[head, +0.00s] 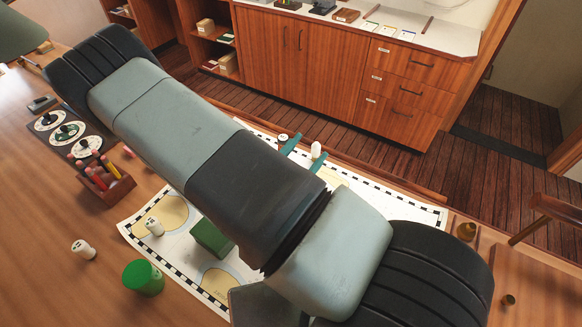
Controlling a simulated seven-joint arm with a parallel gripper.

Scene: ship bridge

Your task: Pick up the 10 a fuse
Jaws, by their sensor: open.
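Small white cylinders with dark marks, which look like fuses, are spread over the desk, but their ratings are too small to read. One white cylinder (316,150) stands near the chart's far edge, just beyond my arm. Another (153,227) is on the chart's left part, and a third (83,250) is on the bare wood at left. I cannot tell which is the 10 A fuse. My gripper (312,161) is mostly hidden behind my arm. Its two teal fingers show apart, open, with the far white cylinder in the picture between or just beyond them.
A chart (135,233) with a checkered border covers the desk's middle. Nearby are a green cylinder (143,279), a wooden pencil holder (106,191), a dial panel (65,133) and a brass cup (466,231).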

